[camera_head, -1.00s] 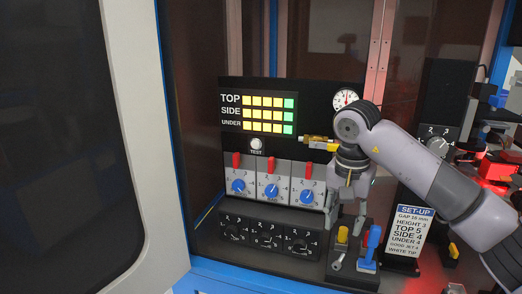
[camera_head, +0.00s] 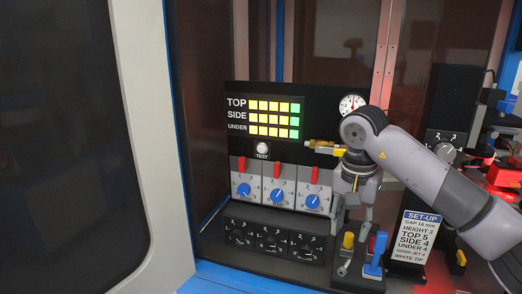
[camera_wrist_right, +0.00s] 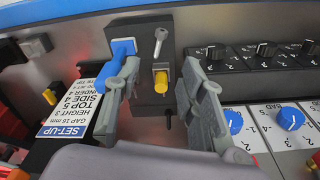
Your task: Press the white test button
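The white round TEST button (camera_head: 262,147) sits on the dark panel, under the lit TOP, SIDE and UNDER rows and above the dials. My right gripper (camera_head: 353,228) points down, to the right of and lower than the button, apart from it. Nothing shows held. The button is not in the right wrist view. My left gripper is in neither view.
Blue dials (camera_head: 277,196) with red tabs and a row of black dials (camera_head: 272,242) lie below the button. A brass nozzle (camera_head: 324,147) juts between button and right arm. A blue lever (camera_head: 376,253) and a SET-UP card (camera_head: 413,236) stand right. The space before the button is clear.

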